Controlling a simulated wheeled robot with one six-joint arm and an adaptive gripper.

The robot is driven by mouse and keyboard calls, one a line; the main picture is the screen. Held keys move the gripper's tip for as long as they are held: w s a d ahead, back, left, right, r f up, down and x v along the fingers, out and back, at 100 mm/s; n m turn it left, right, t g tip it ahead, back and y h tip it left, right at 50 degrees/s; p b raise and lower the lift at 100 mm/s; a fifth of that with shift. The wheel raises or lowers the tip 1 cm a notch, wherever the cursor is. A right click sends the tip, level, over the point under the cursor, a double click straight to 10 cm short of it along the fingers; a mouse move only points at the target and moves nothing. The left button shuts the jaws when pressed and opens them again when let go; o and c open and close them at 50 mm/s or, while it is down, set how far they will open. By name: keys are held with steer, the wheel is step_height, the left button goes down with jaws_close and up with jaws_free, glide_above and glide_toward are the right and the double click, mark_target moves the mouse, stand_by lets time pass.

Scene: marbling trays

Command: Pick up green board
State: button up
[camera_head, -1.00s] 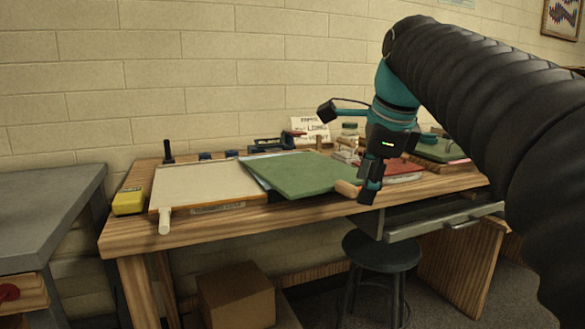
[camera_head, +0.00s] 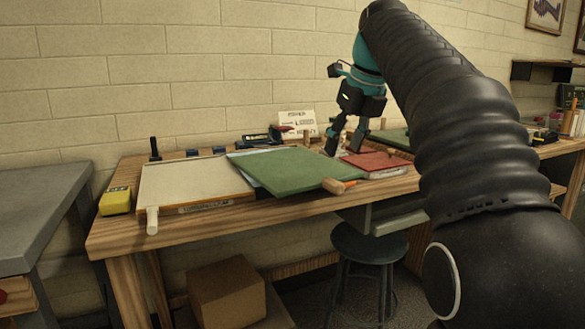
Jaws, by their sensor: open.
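My gripper (camera_head: 345,150) is open and empty, fingers pointing down, just right of and above the board's right edge. It is apart from the board as far as I can see. My arm hides part of the table's right side.
The pale tray (camera_head: 190,182) with a white handle lies left of the board, near a yellow box (camera_head: 115,201). A red board (camera_head: 378,162) lies to the right. Clamps and a white card (camera_head: 297,121) stand behind. A dark stool (camera_head: 368,243) stands in front of the table.

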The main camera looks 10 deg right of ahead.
mark_target(329, 178)
steer(key=x, duration=0.3)
steer(key=shift+w+a+f, duration=0.1)
steer(key=shift+w+f, duration=0.1)
steer(key=shift+f, duration=0.15)
steer(key=shift+a+x, duration=0.15)
steer(key=shift+x, duration=1.15)
steer(key=shift+a+x, duration=0.15)
steer(key=shift+x, duration=1.2)
steer(key=shift+w+r, duration=0.1)
steer(key=shift+w, duration=0.05)
jaws_close()
